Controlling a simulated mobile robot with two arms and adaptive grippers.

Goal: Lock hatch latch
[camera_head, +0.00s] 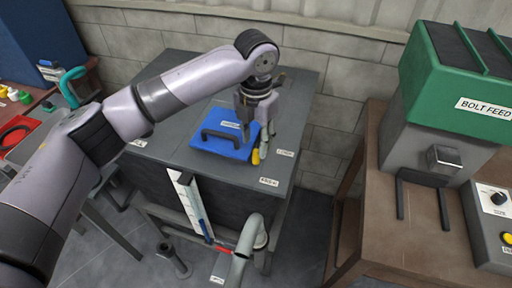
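A blue hatch (224,148) with a black handle (221,135) lies flat and looks closed on top of a dark grey bench (180,125). A yellow latch piece (256,157) sits at the hatch's right edge, partly hidden by my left gripper. My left gripper (257,137) points down over the right side of the hatch, just above the yellow piece. Its fingers look apart, with nothing visible between them. Whether a fingertip touches the latch cannot be told.
A green-topped bolt feed machine (455,75) stands on a brown table (350,230) at the right. A grey pipe (247,245) rises in front of the bench beside a white gauge strip (190,205). A block wall (335,95) stands close behind the bench.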

